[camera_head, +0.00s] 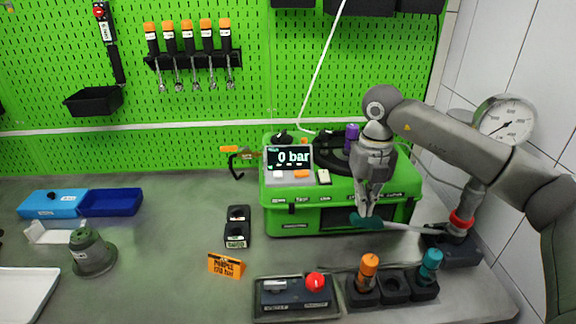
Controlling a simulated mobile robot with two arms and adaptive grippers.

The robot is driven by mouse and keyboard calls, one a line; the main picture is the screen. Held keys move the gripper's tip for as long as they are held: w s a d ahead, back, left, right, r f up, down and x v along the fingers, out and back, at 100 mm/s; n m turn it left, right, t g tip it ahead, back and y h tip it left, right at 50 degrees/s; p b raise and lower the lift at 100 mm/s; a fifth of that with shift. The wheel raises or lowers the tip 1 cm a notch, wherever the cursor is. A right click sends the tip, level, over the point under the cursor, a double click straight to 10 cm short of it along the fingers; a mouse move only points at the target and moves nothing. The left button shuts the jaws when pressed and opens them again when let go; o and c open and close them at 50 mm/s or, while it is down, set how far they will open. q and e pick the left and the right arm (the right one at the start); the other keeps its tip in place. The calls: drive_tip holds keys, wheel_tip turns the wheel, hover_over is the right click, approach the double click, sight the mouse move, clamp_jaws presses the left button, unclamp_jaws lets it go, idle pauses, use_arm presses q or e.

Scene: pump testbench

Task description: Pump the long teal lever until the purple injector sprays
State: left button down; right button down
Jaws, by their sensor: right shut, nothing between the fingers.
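The long lever has a teal handle (372,220) and a grey rod that runs right to a dark pump base (455,248) with a red ring. The lever lies nearly level in front of the green case. My right gripper (367,211) points down with its fingers shut and empty, its tips at the top of the teal handle; contact is hard to tell. The purple injector (352,134) stands upright at the back of the green case (290,222), partly behind my arm. No spray shows. The display (290,158) reads 0 bar. My left gripper is out of view.
A round gauge (504,121) stands above the pump at the right. Orange-topped (367,272) and teal-topped (430,265) injectors sit in black holders at the front. A box with a red button (315,281) is beside them.

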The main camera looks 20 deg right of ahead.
drive_tip(key=shift+f, duration=0.1)
idle(0.4)
wheel_tip(320, 180, down, 8)
drive_tip(key=b, duration=0.5)
drive_tip(key=shift+a+f+b, duration=0.15)
drive_tip(key=shift+a+b, duration=0.2)
drive_tip(key=shift+a, duration=0.1)
idle(0.4)
drive_tip(key=shift+w, duration=0.1)
drive_tip(key=shift+d+r+p, duration=0.15)
drive_tip(key=shift+r+p, duration=0.65)
drive_tip(key=shift+r, duration=0.35)
drive_tip(key=shift+d+r+p, duration=0.2)
drive_tip(key=shift+r+p, duration=0.55)
drive_tip(key=shift+r, duration=0.35)
drive_tip(key=shift+d+r+p, duration=0.15)
drive_tip(key=shift+r+p, duration=0.65)
drive_tip(key=shift+r, duration=0.35)
